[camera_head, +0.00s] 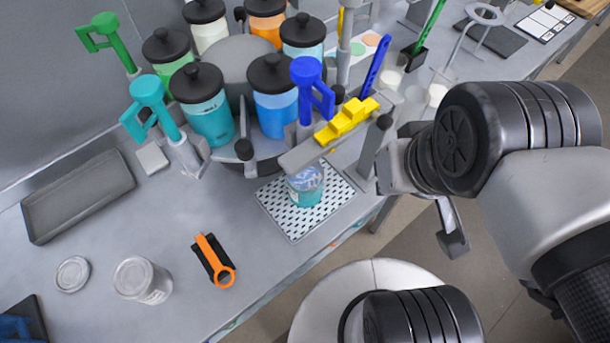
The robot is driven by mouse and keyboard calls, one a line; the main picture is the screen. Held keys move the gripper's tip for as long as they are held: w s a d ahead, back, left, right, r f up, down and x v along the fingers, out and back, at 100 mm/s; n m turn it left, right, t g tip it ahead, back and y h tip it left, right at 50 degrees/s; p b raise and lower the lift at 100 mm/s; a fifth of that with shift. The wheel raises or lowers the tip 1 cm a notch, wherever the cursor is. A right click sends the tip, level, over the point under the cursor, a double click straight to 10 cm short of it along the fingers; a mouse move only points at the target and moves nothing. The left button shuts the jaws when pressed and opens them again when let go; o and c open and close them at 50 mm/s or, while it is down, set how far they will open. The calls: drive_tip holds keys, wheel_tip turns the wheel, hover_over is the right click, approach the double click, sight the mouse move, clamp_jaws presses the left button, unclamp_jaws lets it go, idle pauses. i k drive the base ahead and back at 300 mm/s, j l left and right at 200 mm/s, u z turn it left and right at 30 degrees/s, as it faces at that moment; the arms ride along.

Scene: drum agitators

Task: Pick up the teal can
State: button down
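The teal can (305,186) stands upright on a white perforated mat (327,213) at the front edge of the bench, below the drum carousel. Its top looks pale blue and its side is teal. My gripper (411,200) is right of the can and clearly apart from it. The gripper is open and empty, with one dark-tipped finger spread out over the bench edge. Its other finger is hard to tell from the grey parts behind it.
A carousel of black-lidded drums, including a teal drum (208,117), stands behind the can. A yellow stepped piece (347,121) on a grey bar sits above and right.

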sight(305, 184)
drive_tip(key=u, duration=2.45)
drive_tip(key=k+z, duration=0.1)
drive_tip(key=z, duration=2.25)
drive_tip(key=k+j+z, duration=0.1)
drive_tip(key=z, duration=0.3)
drive_tip(key=k+z, duration=0.25)
drive_tip(key=z, duration=0.15)
drive_tip(key=k+z, duration=0.2)
drive_tip(key=z, duration=0.2)
drive_tip(key=i+j, duration=0.1)
drive_tip(key=j, duration=0.5)
